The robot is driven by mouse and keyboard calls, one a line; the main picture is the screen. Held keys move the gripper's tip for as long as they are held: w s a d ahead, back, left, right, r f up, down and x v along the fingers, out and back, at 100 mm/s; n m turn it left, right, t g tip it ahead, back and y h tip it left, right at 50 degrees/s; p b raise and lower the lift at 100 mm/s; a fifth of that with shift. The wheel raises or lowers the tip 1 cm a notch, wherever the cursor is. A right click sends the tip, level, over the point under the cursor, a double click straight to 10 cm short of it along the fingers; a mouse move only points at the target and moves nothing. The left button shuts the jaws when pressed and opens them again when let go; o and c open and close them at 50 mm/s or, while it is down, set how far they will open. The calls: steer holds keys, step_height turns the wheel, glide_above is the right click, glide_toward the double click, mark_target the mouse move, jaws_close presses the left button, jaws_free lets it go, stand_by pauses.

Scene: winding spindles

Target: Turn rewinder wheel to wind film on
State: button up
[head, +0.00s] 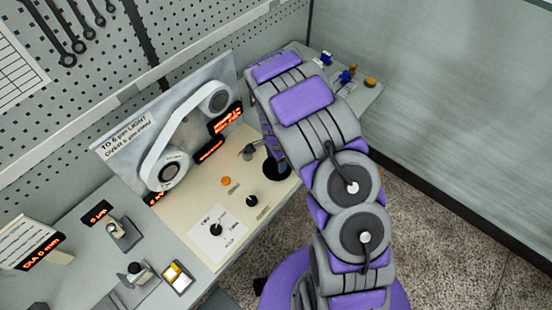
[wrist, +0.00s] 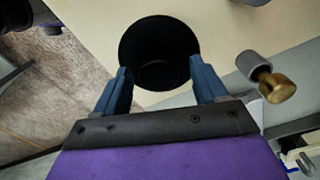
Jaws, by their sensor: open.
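My gripper (wrist: 159,66) is open in the wrist view, with its two blue fingers apart. A round black cup-like part (wrist: 160,48) lies beyond and between the fingertips; I cannot tell whether they touch it. It also shows in the head view (head: 277,170), beside my arm's end. A grey and brass knob (wrist: 277,85) is right of the fingers. In the head view, a white film band (head: 178,126) runs between an upper spool (head: 217,98) and a lower spool (head: 170,172) on an upright panel. I cannot tell for certain which part is the rewinder wheel.
The cream bench plate (head: 265,218) carries an orange button (head: 226,181) and a black knob (head: 251,200). Small fixtures stand at the left, and blue and orange parts (head: 370,82) at the far end. My arm covers the bench's right side.

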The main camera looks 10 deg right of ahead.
step_height(320, 180, up, 17)
steer(key=shift+r, duration=0.15)
stand_by(0.5)
steer(key=shift+a, duration=0.1)
stand_by(1.0)
